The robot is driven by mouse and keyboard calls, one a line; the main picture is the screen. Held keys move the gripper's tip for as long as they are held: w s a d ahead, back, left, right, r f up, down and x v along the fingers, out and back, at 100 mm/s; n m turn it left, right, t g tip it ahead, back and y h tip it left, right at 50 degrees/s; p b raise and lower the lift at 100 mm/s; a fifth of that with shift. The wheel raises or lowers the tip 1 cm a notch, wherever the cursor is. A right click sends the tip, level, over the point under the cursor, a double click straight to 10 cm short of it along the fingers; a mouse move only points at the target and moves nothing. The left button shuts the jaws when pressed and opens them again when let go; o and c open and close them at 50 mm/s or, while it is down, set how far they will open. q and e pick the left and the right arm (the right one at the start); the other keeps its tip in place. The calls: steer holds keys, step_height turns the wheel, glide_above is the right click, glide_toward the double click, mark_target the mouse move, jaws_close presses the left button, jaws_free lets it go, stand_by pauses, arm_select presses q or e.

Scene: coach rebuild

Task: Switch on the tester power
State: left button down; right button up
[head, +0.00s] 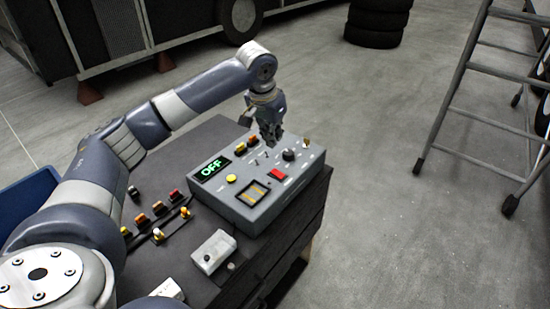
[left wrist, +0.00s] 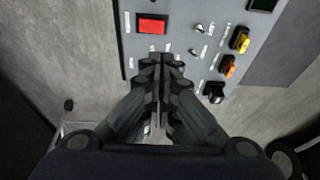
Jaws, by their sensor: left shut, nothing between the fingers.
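Which control is the power switch, I cannot tell. My left gripper (head: 272,143) is shut and empty, pointing down over the far part of the panel. In the left wrist view the fingertips (left wrist: 161,60) are together near the panel edge, below the red button (left wrist: 152,23). Whether they touch the panel is unclear. My right gripper is not in view.
A small white box (head: 214,252) and a row of coloured knobs (head: 158,208) are on the cabinet top (head: 225,128). A stepladder (head: 455,100) stands on the right, and stacked tyres (head: 376,22) stand behind. The floor between is clear.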

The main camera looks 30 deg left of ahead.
mark_target(275, 168)
arm_select(q)
steer(key=x, duration=0.3)
steer(key=p+x, duration=0.1)
steer(key=x, duration=0.2)
steer(key=p+x, duration=0.1)
steer(key=x, duration=0.2)
steer(key=shift+s+a+f, duration=0.15)
steer(key=shift+s+f, duration=0.1)
steer(key=shift+s, duration=0.1)
steer(key=shift+f, duration=0.55)
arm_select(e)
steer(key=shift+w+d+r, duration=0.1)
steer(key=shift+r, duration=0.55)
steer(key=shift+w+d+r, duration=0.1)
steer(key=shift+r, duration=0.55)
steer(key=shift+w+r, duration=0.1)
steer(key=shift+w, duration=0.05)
arm_select(q)
steer(key=shift+a+f+h+p, duration=0.2)
steer(key=shift+f+h+p, duration=0.15)
steer(key=shift+h+p, duration=0.25)
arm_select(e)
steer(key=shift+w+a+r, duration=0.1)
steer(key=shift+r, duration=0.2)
arm_select(q)
steer(key=shift+d, duration=0.1)
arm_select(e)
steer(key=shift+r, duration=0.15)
